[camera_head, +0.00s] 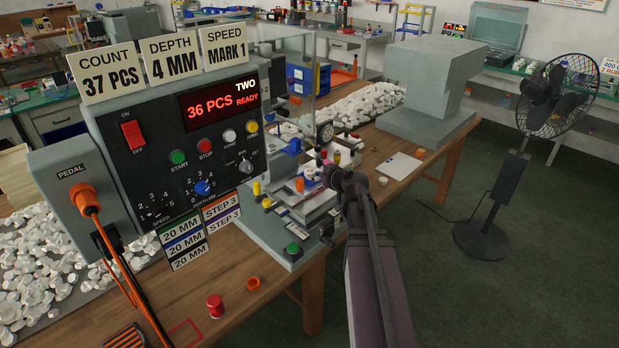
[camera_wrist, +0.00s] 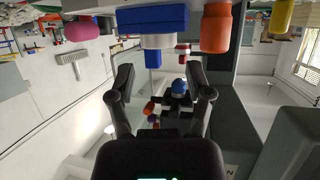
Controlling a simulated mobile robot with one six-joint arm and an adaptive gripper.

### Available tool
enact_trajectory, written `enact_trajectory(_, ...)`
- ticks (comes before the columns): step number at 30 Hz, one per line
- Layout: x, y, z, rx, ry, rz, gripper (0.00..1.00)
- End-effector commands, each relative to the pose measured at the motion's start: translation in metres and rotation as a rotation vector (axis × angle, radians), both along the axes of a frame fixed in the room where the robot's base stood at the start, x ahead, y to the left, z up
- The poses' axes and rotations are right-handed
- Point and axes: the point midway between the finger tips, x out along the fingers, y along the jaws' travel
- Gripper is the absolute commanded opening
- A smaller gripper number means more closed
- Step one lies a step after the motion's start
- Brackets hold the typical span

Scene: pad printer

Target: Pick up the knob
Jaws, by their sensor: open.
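The pictures do not settle which part is the knob. On the control box, a blue dial knob (camera_head: 202,187) sits among smaller dials. Loose on the front of the bench are a red cylinder (camera_head: 215,305) and a small orange ring (camera_head: 253,283). My gripper (camera_head: 335,178) is over the pad printer, right of the control box, well apart from these. In the wrist view my gripper (camera_wrist: 160,92) has its two fingers spread, with nothing held between them. Beyond them are a blue-topped part (camera_wrist: 179,86) on a dark fitting, a larger blue block (camera_wrist: 153,25) and an orange cylinder (camera_wrist: 215,28).
The grey control box (camera_head: 100,130) with its signs stands tall at left. White pieces (camera_head: 40,265) cover a mat on the wooden bench. A grey machine block (camera_head: 430,85) stands behind right. A fan (camera_head: 500,190) stands on the floor at right, with clear floor around it.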

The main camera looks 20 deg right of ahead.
Motion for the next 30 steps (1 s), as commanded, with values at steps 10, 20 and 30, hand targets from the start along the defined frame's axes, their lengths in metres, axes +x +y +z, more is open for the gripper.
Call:
enact_trajectory(10,0.002,0.000,0.000,0.000,0.000,0.000,0.66)
enact_trajectory(20,0.023,0.001,-0.011,0.000,0.000,0.000,0.66)
enact_trajectory(30,0.049,0.005,-0.021,0.000,0.000,0.000,0.66)
